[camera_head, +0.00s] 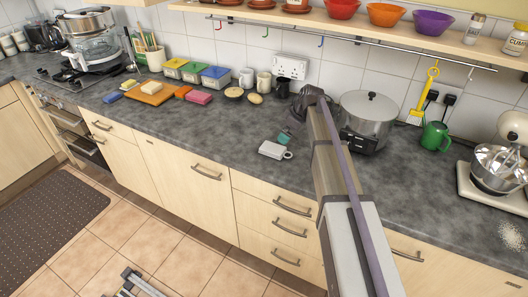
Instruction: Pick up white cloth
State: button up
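The fingers are too small to read.
A silver pot (368,112) stands right of my arm, with a green mug (435,137) and a mixer (505,155) beyond. Coloured sponges, an orange board (151,93), tubs and a pink block (198,97) are at left. Worktop (205,127) left of the white item is clear.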

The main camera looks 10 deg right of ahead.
jog(key=b, duration=0.5)
send_over(277, 149)
jog(key=s+d, duration=0.1)
jog(key=d, duration=0.1)
notch_tip(277, 149, down, 6)
jog(key=shift+d+r, duration=0.1)
jog(key=shift+r, duration=0.1)
jog(key=b+x, duration=0.5)
jog(key=shift+s, duration=0.2)
jog(key=shift+w+f, duration=0.1)
jog(key=shift+r, duration=0.25)
jog(key=c, duration=1.1)
